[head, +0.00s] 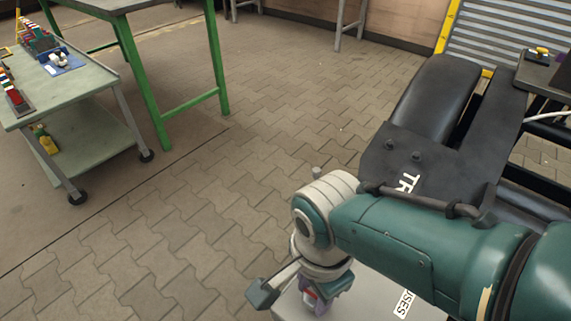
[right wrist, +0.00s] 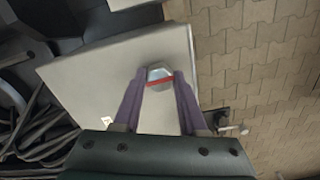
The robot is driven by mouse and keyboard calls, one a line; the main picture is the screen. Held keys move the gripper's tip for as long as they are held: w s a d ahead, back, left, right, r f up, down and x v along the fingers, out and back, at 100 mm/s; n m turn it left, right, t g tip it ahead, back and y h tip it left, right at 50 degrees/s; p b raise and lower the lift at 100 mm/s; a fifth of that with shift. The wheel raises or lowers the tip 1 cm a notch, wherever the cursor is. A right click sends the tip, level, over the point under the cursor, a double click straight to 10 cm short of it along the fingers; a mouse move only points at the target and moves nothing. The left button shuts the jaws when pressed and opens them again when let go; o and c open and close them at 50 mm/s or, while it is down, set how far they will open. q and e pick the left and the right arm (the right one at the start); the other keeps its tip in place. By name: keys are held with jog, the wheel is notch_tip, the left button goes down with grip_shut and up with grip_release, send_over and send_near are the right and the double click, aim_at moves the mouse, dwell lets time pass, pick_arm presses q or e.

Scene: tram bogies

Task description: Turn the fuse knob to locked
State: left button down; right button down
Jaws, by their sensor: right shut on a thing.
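The fuse knob (right wrist: 160,74) is a grey, many-sided knob with a red stripe across it. It sits on the light grey face of the fuse box (right wrist: 95,75), near one edge. The two purple fingers of my right gripper (right wrist: 160,82) are shut on the knob, one on each side. In the head view the right gripper (head: 320,290) is at the box (head: 365,302), whose label reads "USES" in part. There my wrist and arm hide most of the knob. No locked or open marking is readable. My left gripper is out of view.
A dark bogie frame (head: 400,160) with white lettering lies behind my right arm. A grey-green trolley (head: 75,88) with small parts stands at left, beside a green-legged bench (head: 190,108). The paved floor (head: 240,180) between is clear. Dark cables (right wrist: 35,135) lie left in the wrist view.

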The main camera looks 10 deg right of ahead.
aim_at(313, 296)
jog(key=shift+m, duration=0.5)
jog(key=c, duration=0.9)
grip_release()
jog(key=o, duration=0.4)
jog(key=shift+o, duration=0.2)
jog(key=shift+r, duration=0.1)
notch_tip(313, 296, up, 10)
jog(key=p, duration=0.8)
